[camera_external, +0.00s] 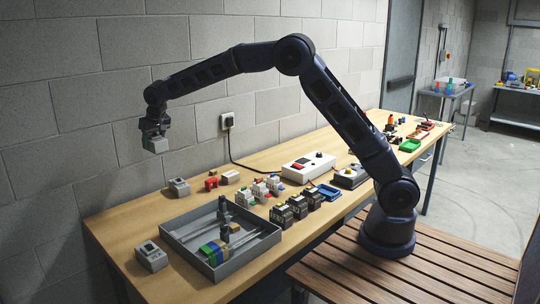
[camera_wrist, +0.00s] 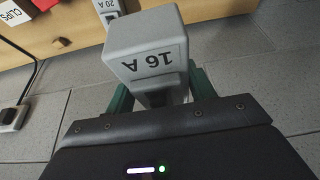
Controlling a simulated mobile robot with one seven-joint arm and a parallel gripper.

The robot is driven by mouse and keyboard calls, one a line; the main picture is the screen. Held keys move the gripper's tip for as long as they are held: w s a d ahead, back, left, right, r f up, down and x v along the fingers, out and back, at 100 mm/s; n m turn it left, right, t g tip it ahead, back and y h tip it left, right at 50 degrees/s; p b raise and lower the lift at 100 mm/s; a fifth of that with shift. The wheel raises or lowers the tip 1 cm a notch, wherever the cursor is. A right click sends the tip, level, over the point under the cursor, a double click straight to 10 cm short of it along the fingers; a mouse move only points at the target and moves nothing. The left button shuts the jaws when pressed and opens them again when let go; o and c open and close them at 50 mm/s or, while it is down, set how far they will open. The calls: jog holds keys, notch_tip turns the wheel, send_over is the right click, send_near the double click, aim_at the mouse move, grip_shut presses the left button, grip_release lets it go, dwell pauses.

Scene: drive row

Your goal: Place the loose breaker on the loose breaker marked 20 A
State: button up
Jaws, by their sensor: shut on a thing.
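My gripper (camera_external: 155,134) is raised high in front of the wall, above the far left of the bench.
A red part (camera_external: 211,183) and a small CLIPS box (camera_wrist: 13,12) stand beside the 20 A breaker. Another grey breaker (camera_external: 151,257) stands at the front left. A grey tray (camera_external: 176,249), several breakers and a white device (camera_external: 308,166) fill the bench. A socket (camera_external: 227,121) is on the wall.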

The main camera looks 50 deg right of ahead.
notch_tip(320, 180, up, 3)
send_over(177, 177)
notch_tip(177, 177, down, 20)
jog(key=shift+w+d+f, duration=0.1)
jog(key=shift+w, duration=0.05)
dwell(0.3)
jog(key=o, duration=1.2)
jog(key=shift+f, duration=0.1)
